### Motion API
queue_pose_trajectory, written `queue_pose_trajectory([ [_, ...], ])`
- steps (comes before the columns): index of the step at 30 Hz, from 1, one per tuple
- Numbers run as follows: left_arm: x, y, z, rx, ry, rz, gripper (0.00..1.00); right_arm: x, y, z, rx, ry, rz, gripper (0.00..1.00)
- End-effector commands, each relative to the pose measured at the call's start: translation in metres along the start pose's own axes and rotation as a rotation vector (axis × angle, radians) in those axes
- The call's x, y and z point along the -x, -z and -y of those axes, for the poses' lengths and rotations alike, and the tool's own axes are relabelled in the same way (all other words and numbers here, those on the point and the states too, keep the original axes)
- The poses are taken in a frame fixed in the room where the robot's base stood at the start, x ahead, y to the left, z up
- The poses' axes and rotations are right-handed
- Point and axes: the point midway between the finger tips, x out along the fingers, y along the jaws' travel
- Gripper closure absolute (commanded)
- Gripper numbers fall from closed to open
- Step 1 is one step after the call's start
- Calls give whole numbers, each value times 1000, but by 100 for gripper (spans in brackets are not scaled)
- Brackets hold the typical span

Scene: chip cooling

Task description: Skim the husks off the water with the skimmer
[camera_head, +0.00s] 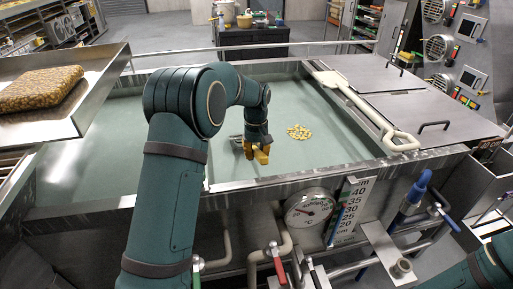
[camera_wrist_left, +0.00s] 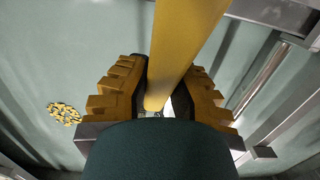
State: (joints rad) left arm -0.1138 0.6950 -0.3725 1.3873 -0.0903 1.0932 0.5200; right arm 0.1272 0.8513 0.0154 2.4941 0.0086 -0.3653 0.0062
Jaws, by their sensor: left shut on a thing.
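Husks (camera_head: 299,132) float as a small yellowish patch on the pale green water, right of my left gripper. The patch also shows at the left of the left wrist view (camera_wrist_left: 64,113). My left gripper (camera_head: 256,153) hangs above the water near the front of the tank. In the left wrist view its yellow ridged fingers (camera_wrist_left: 158,95) are shut on a thick yellow bar (camera_wrist_left: 188,40), which looks like the skimmer's handle. The skimmer's head cannot be made out clearly. My right gripper is out of view; only part of that arm shows at bottom right.
A cream paddle (camera_head: 352,95) lies along the tank's right side, beside metal lids (camera_head: 450,110). A steel tray (camera_head: 108,75) with a brown block (camera_head: 38,88) overhangs the left. A dial gauge (camera_head: 309,208) and level scale (camera_head: 349,210) stand at the tank's front.

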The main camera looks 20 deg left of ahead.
Motion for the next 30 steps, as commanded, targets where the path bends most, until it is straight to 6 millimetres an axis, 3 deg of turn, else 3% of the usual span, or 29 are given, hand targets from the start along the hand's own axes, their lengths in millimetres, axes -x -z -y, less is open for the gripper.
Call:
queue_pose_trajectory([
  [8,-38,2,0,0,0,1,100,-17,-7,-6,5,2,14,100],
  [30,-31,2,-96,-3,-1,-2,100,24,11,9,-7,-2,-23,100],
])
